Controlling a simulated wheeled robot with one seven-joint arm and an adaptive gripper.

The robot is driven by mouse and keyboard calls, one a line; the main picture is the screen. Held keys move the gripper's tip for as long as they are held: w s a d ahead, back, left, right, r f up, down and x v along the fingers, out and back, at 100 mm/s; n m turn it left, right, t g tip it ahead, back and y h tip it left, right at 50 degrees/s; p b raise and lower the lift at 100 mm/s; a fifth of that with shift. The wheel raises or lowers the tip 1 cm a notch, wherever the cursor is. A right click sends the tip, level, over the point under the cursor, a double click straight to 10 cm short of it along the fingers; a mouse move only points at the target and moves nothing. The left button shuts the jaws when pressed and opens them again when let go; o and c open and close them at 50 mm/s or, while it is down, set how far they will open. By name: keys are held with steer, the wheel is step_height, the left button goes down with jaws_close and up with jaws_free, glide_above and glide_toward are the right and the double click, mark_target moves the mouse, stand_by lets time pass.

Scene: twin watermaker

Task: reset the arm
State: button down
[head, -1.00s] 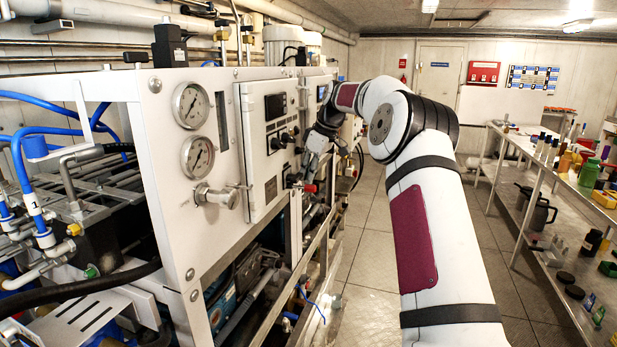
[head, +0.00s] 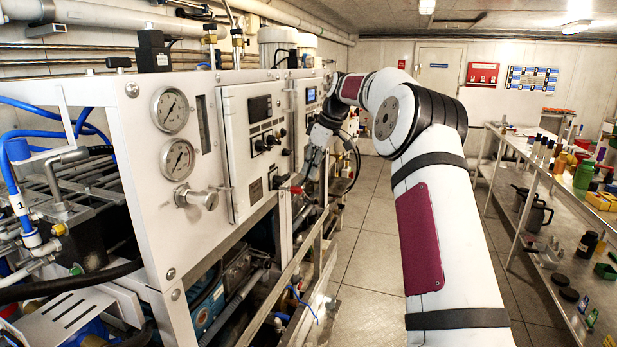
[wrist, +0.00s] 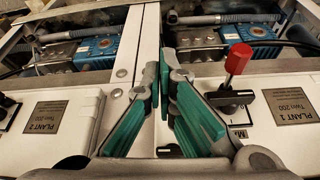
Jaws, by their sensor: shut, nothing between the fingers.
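My gripper (head: 305,172) is at the front of the white machine panel (head: 236,130) in the head view, small and partly against the machine's dark parts. In the wrist view, my gripper (wrist: 160,72) shows two teal-padded fingers with the tips close together and nothing between them. A red-handled lever or switch (wrist: 238,60) stands right of the fingers, beside a black knob. A plate reading PLANT 2 (wrist: 46,117) is at left and one reading PLANT 1 (wrist: 297,110) at right. The fingers appear above the seam between the two panels. Contact cannot be told.
Two pressure gauges (head: 170,110) and a valve knob (head: 196,198) project from the machine's near end. Blue hoses (head: 60,130) run at left. A shelf with bottles (head: 560,165) stands at right. The tiled floor (head: 375,230) between is clear apart from my arm.

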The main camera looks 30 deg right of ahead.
steer(key=v, duration=0.7)
steer(key=s+a+r+m+h, duration=0.1)
steer(key=s+a+r, duration=0.2)
steer(key=s+a, duration=0.6)
steer(key=s+a+r+m+h, duration=0.1)
steer(key=s+a+r+h, duration=0.15)
steer(key=s+a, duration=0.75)
steer(key=s+a+f+m, duration=0.1)
steer(key=s+f, duration=0.3)
steer(key=s, duration=0.4)
steer(key=s+a+f+m, duration=0.2)
steer(key=s+a+f, duration=0.2)
steer(key=s, duration=0.4)
steer(key=s+a+f+m+y+p, duration=0.1)
steer(key=s+f, duration=0.3)
steer(key=s, duration=0.4)
steer(key=shift+a, duration=0.75)
